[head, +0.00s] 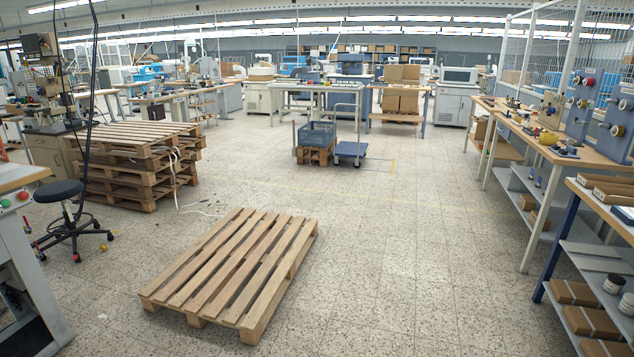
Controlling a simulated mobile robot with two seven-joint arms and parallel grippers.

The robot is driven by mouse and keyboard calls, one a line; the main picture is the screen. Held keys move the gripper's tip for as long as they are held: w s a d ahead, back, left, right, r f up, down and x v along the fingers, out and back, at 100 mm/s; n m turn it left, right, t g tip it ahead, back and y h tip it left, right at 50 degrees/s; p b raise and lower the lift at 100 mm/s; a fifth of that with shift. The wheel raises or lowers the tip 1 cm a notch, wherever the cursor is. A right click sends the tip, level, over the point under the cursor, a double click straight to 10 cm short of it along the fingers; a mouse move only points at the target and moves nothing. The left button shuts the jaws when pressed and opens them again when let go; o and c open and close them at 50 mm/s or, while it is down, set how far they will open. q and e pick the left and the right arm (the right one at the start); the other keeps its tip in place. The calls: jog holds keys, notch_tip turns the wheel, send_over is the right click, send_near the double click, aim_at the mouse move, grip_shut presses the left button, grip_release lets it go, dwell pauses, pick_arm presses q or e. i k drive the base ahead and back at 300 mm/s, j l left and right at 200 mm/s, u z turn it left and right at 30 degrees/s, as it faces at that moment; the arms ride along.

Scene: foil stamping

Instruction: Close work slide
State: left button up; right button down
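Neither of my grippers is in the head view. I cannot make out a work slide for certain. Machines that might carry one stand far off or at the edges. A grey press-like machine (43,68) stands at the left behind the pallets. Several blue-grey machines (617,118) stand on the wooden-topped bench at the right. They are too small to tell whether any slide is open or shut.
A single wooden pallet (233,272) lies on the floor ahead. A pallet stack (135,165) and a black stool (65,208) stand left. A blue trolley (350,150) stands farther back. Benches (560,148) line the right. The speckled floor (400,240) right of the pallet is clear.

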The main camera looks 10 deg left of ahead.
aim_at(29, 114)
jog(key=i+l, duration=0.1)
jog(key=i, duration=2.65)
jog(key=i+u, duration=0.2)
jog(key=i, duration=0.45)
jog(key=i+l+u, duration=0.15)
jog(key=i, duration=0.5)
jog(key=i+z, duration=0.1)
jog(key=i, duration=0.6)
jog(key=i+j+z, duration=0.15)
jog(key=i, duration=0.5)
jog(key=i+z, duration=0.2)
jog(key=i, duration=1.15)
jog(key=i+u, duration=0.2)
jog(key=i, duration=0.45)
jog(key=i+l+u, duration=0.2)
jog(key=i, duration=0.45)
jog(key=i+j+u, duration=0.1)
jog(key=i+u, duration=0.85)
jog(key=u, duration=0.15)
jog(key=i+j+u, duration=0.1)
jog(key=i+u, duration=0.85)
jog(key=u, duration=0.15)
